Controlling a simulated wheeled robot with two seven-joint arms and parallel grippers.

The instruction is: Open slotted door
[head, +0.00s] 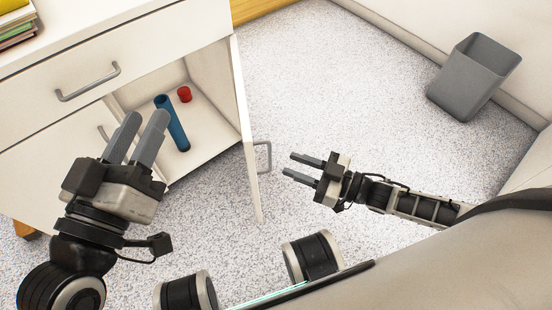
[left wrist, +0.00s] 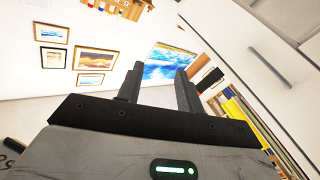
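A white cabinet door (head: 243,130) stands swung out from the cabinet, edge-on in the head view, with a grey bar handle (head: 263,157) on its right face. Behind it the cabinet compartment (head: 205,150) is open. My right gripper (head: 289,164) is open and empty, to the right of the handle and apart from it. My left gripper (head: 148,120) is raised in front of the cabinet's left part, its fingers a little apart with nothing seen between them. In the left wrist view its fingers (left wrist: 158,85) also stand apart. No slots are visible on the door.
A drawer with a handle (head: 88,82) is above. A grey bin (head: 474,77) stands by the right wall. The speckled floor (head: 330,90) between door and bin is clear.

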